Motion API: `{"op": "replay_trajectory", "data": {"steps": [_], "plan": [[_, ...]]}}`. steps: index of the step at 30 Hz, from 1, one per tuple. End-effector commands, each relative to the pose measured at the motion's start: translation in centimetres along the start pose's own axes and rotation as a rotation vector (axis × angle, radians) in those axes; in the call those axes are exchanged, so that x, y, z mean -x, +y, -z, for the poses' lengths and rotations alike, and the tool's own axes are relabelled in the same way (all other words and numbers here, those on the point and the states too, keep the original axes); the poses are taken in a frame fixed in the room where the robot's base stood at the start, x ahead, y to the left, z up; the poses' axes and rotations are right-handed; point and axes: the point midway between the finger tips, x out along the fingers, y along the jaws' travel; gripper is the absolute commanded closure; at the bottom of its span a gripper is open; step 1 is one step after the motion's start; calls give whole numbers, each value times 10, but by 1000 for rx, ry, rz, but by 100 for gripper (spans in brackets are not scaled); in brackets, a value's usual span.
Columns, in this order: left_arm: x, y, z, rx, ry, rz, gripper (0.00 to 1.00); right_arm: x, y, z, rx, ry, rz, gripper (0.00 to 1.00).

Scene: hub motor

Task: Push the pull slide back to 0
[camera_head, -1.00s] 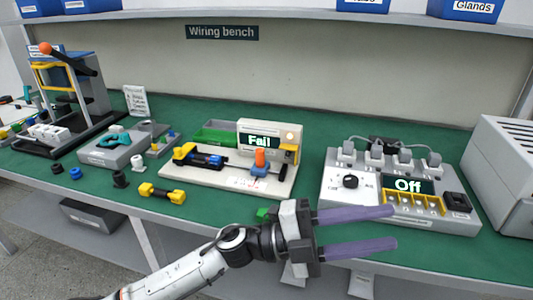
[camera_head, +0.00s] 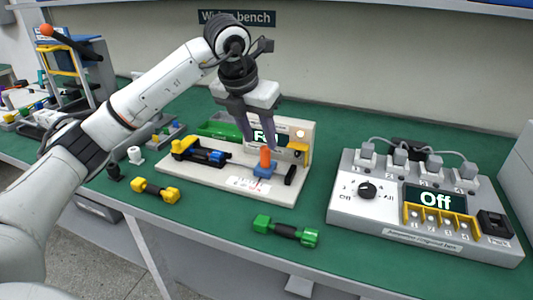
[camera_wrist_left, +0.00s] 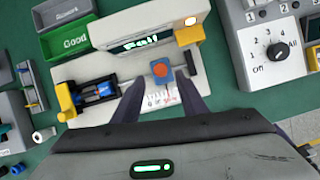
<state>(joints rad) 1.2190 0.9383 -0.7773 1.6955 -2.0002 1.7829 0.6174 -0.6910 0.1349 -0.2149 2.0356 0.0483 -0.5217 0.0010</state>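The pull slide (camera_head: 264,167) is a blue block with an upright orange knob. It sits on the right part of the white tester base (camera_head: 222,181), whose screen (camera_head: 263,138) reads "Fail". My left gripper (camera_head: 259,145) points down over the tester with its fingers apart. In the left wrist view the slide (camera_wrist_left: 161,70) shows between the two fingertips (camera_wrist_left: 160,82), and nothing is visibly held. I cannot tell whether the fingers touch the knob. A yellow and black clamp (camera_head: 184,150) with a blue part stands at the base's left end. My right gripper is not in view.
A green dumbbell-shaped part (camera_head: 286,231) and a yellow one (camera_head: 155,190) lie in front of the tester. A grey switch box (camera_head: 385,215) reading "Off" stands to the right. A green bin (camera_wrist_left: 74,41) marked "Good" is behind the tester's left side.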

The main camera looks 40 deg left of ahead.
Motion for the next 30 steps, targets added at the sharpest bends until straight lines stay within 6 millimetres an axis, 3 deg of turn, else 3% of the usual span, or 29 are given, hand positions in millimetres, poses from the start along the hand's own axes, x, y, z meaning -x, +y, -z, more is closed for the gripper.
{"op": "replay_trajectory", "data": {"steps": [3,10,15,23,30], "plan": [[-26,-1,2,0,5,2,61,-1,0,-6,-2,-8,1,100],[-60,-1,1,-2,1,3,61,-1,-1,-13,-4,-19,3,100],[-70,-2,0,-2,1,4,61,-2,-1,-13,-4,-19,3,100],[-71,-2,0,-3,0,4,61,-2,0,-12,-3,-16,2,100],[-71,-2,0,-3,0,4,100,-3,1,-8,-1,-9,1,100]]}}
